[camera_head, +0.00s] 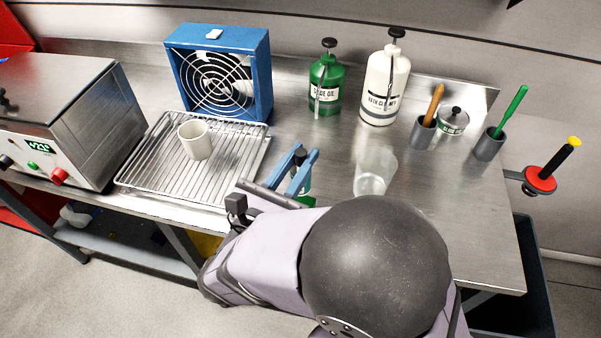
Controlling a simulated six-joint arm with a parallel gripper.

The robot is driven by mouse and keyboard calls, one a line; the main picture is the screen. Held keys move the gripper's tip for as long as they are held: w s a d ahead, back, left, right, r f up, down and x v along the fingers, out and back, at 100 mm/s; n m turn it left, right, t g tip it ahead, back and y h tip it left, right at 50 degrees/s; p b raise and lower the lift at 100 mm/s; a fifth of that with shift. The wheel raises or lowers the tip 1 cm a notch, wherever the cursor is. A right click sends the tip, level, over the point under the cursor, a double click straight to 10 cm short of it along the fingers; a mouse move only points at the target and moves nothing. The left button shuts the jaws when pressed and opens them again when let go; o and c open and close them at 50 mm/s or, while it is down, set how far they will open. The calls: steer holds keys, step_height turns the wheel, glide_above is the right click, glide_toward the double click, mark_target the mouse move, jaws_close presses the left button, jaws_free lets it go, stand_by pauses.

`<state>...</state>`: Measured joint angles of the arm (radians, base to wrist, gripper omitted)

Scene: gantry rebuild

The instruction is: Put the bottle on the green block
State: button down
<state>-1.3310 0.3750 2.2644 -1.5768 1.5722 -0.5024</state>
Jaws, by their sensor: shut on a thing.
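My gripper (306,157), with two blue fingers, is over the front middle of the steel bench. It is shut on a small bottle, of which only a pale and dark green sliver (306,186) shows beside the fingers. A green patch (305,200) just below it looks like the green block, mostly hidden by my gripper and arm. I cannot tell whether the bottle touches the block.
A clear cup (375,172) stands close right of my gripper. A wire rack (150,180) with a white cup (195,140) is at left, before a blue fan (220,75). A green oil bottle (326,82) and white jug (385,85) stand behind.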

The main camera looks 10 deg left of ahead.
steer(key=shift+f, duration=2.1)
steer(key=shift+f, duration=0.1)
steer(key=c, duration=1.6)
jaws_free()
steer(key=shift+s, duration=0.15)
steer(key=b+v, duration=0.2)
steer(key=v, duration=0.9)
steer(key=shift+s+a, duration=0.15)
steer(key=shift+s, duration=0.25)
steer(key=shift+w, duration=0.1)
